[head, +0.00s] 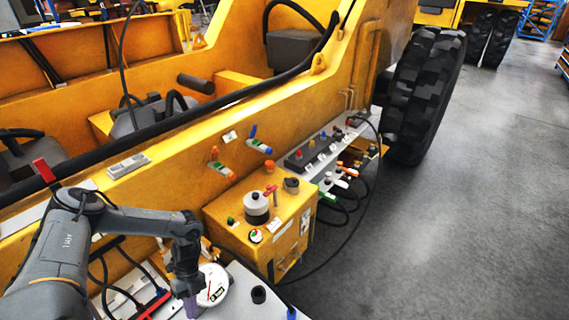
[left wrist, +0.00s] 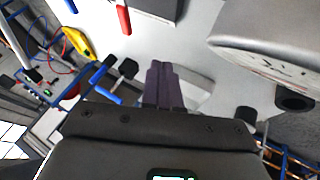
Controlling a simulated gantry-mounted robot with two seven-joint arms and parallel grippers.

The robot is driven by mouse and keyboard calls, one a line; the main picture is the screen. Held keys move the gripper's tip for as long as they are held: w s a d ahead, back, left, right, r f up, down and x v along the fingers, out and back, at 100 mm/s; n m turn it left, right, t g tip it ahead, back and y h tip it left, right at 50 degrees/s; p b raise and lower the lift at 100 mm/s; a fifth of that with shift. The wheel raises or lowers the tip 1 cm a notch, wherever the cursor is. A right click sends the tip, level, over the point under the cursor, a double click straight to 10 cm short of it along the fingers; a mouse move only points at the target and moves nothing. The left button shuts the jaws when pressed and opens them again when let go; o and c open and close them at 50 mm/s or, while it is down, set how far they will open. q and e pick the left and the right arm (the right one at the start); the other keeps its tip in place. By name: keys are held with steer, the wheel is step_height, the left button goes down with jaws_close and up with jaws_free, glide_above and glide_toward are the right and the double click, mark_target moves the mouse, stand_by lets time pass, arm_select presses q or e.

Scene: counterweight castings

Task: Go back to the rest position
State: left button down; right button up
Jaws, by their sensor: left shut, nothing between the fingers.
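My left gripper (head: 190,304) is at the lower left of the head view, with its arm coming in from the left. It points down, just left of a round white gauge (head: 212,284). In the left wrist view the two purple fingers of my left gripper (left wrist: 164,72) lie side by side, shut with nothing between them. The gauge (left wrist: 270,60) fills the upper right of that view, apart from the fingers. My right gripper is in neither view.
A yellow control box (head: 262,222) with knobs stands right of my left gripper. The yellow machine frame (head: 180,150) runs behind it. A grey valve panel (head: 325,140) with cables and a large black tyre (head: 425,90) are farther back. The grey floor (head: 460,220) at right is clear.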

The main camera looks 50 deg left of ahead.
arm_select(q)
steer(key=w+d+f+m+t+p, duration=0.1)
steer(key=w+d+t+p, duration=0.3)
steer(key=d, duration=1)
steer(key=w+d+f+m+t, duration=0.15)
steer(key=w+d, duration=0.45)
steer(key=d, duration=0.7)
steer(key=w+d+r+n+t+y+p, duration=0.1)
steer(key=w+d+r+n+t+y, duration=0.2)
steer(key=r, duration=0.4)
steer(key=w+d+r+n+t+y+p, duration=0.1)
steer(key=w+d+r+n+t+p, duration=0.1)
steer(key=w+d+r+n, duration=0.3)
steer(key=s+a+r+n+g+y+p, duration=0.1)
steer(key=s+a+r+n+g+y, duration=0.1)
steer(key=s+a+r+n, duration=0.5)
steer(key=shift+a+r+n+g+p, duration=0.15)
steer(key=shift+r+n+g+p, duration=0.15)
steer(key=shift+r+n+g, duration=0.35)
